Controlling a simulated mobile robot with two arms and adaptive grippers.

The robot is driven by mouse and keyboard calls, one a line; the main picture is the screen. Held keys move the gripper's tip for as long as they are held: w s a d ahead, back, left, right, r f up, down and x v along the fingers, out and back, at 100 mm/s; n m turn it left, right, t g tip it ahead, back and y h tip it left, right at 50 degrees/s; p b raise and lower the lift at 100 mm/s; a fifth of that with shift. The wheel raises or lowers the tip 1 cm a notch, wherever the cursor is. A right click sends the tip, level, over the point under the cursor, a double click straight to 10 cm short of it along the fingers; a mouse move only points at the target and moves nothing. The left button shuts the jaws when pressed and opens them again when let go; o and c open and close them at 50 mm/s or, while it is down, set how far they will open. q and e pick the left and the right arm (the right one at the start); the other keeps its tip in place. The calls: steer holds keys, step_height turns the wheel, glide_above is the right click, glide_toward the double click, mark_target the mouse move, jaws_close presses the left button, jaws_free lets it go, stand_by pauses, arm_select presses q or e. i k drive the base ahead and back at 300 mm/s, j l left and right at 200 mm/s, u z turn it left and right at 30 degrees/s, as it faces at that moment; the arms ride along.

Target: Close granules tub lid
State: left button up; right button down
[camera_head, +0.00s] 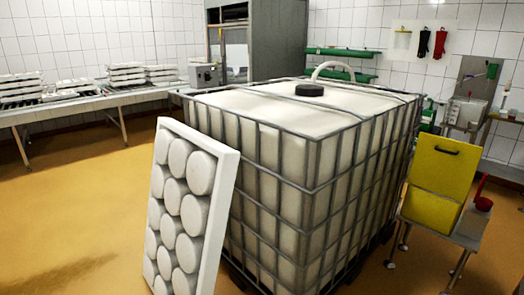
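I cannot tell for sure which thing is the granules tub. At the back right, a pale tub (464,113) stands on a bench by the tiled wall, with a grey panel (473,75) upright behind it that looks like a raised lid. Nearer, a yellow container (431,209) stands on a small metal stand. Its yellow panel (443,170) has a black handle and is tilted up. Whether that panel is a lid is unclear. Neither of my grippers shows in this view.
A large white caged tank (285,190) fills the middle, with a white mould panel (229,170) leaning at its left. A red-handled item (482,202) stands beside the yellow container. A bench (75,108) with stacked moulds lines the left wall. Yellow floor (75,205) is clear at left.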

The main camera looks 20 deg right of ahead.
mark_target(445, 166)
steer(key=i+l+z, duration=0.15)
steer(key=i+z, duration=0.15)
steer(key=z, duration=0.2)
steer(key=i+z, duration=0.3)
steer(key=z, duration=0.15)
steer(key=i+z, duration=0.35)
steer(key=z, duration=0.15)
steer(key=i+l+z, duration=0.1)
steer(key=i+l, duration=0.3)
steer(key=i+l+z, duration=0.15)
steer(key=i+l, duration=0.2)
steer(key=i, duration=0.15)
